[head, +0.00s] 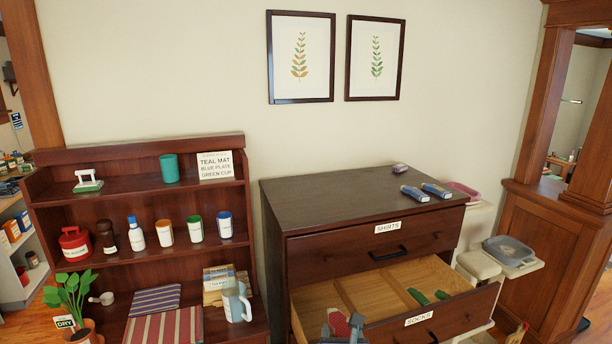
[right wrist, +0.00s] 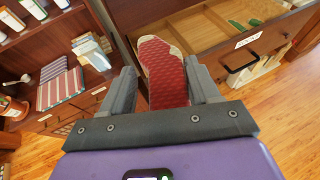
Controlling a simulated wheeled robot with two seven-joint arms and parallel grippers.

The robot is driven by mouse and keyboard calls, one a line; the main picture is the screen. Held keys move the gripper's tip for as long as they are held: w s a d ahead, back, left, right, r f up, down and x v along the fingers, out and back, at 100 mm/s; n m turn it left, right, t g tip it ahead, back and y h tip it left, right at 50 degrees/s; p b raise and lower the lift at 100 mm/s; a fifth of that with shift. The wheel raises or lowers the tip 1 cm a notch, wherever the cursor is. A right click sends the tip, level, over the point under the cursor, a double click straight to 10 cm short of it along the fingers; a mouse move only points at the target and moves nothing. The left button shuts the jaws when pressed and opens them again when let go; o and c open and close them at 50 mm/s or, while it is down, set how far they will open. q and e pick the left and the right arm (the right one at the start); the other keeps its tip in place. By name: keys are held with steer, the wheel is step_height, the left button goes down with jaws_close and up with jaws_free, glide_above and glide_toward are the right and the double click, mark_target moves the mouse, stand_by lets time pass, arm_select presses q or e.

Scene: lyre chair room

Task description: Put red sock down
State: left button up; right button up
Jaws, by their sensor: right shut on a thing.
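My right gripper (head: 342,329) is at the bottom of the head view, in front of the open drawer's left part. It is shut on the red sock (head: 338,320). In the right wrist view the red sock (right wrist: 165,72), with pale patches at its end, sticks out between the two grey fingers. The open socks drawer (head: 419,319) has light wooden dividers. Green socks (head: 418,296) lie in its right part; the visible left part of its floor is bare. My left gripper is not in view.
The shirts drawer (head: 388,243) above is shut. Rolled items (head: 415,193) lie on the dresser top (head: 330,198). A shelf unit (head: 120,194) with bottles, cups and folded cloths stands to the left. A grey tray (head: 510,252) is at right.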

steer(key=s+d+f+m+h+b, duration=0.1)
steer(key=d+f+b, duration=0.4)
steer(key=f, duration=0.6)
steer(key=s+d+f+m+h+b, duration=0.2)
steer(key=s+d+f+b, duration=0.2)
steer(key=f, duration=0.7)
steer(key=shift+d+g+h+b, duration=0.3)
steer(key=shift+d+b, duration=0.05)
steer(key=shift+b, duration=0.5)
steer(key=shift+f, duration=0.15)
